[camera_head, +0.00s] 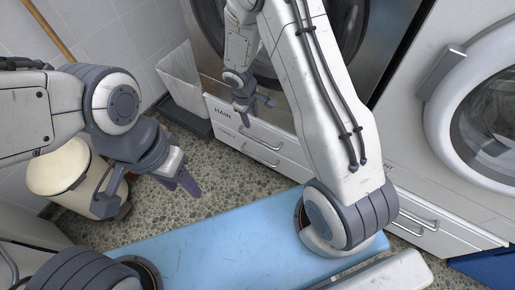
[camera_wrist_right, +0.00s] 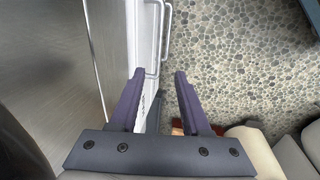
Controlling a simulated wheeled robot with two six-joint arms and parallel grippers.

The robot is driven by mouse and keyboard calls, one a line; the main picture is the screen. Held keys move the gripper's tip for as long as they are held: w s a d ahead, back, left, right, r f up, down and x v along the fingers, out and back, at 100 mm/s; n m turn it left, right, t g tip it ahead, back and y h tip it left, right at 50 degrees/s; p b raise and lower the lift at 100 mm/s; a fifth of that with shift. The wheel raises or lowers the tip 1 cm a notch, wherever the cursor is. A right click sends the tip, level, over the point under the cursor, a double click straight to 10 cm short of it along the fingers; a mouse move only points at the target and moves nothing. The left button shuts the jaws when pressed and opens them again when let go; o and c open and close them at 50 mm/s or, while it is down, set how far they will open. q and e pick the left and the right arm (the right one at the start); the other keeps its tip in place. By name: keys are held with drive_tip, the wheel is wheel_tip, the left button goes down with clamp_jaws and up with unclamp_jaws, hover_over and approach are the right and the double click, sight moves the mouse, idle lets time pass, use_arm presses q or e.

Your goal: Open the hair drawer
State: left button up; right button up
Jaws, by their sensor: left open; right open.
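The hair drawer (camera_head: 233,119) is a white front labelled "HAIR" below the large steel-fronted machine, and it looks shut. A bar handle (camera_head: 262,141) is on the white front. In the right wrist view two light bar handles show, one (camera_wrist_right: 166,28) farther off and one (camera_wrist_right: 153,52) closer to the fingertips. My right gripper (camera_head: 252,110) is open in front of the drawer, close to its labelled end. In its wrist view the gripper (camera_wrist_right: 157,73) has nothing between its fingers. My left gripper (camera_head: 184,184) is open and empty above the pebbled floor, away from the drawer.
A second white drawer front (camera_head: 260,157) lies below. A white bin (camera_head: 183,82) stands left of the drawers, and a cream canister (camera_head: 58,168) is behind my left arm. A white front-loading machine (camera_head: 440,110) is at right. Pebbled floor (camera_head: 215,200) is clear before the drawers.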

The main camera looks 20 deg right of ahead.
sight(258, 140)
drive_tip(key=d+f+b, duration=0.1)
drive_tip(key=f+b, duration=0.1)
drive_tip(key=f, duration=0.3)
drive_tip(key=w+d+f+b, duration=0.1)
drive_tip(key=f+b, duration=0.1)
drive_tip(key=f, duration=0.3)
drive_tip(key=d+f+b, duration=0.1)
drive_tip(key=f+b, duration=0.1)
drive_tip(key=f, duration=0.4)
drive_tip(key=shift+w+d+b, duration=0.1)
drive_tip(key=shift+w+b, duration=0.25)
drive_tip(key=shift+b, duration=0.05)
clamp_jaws()
idle(0.5)
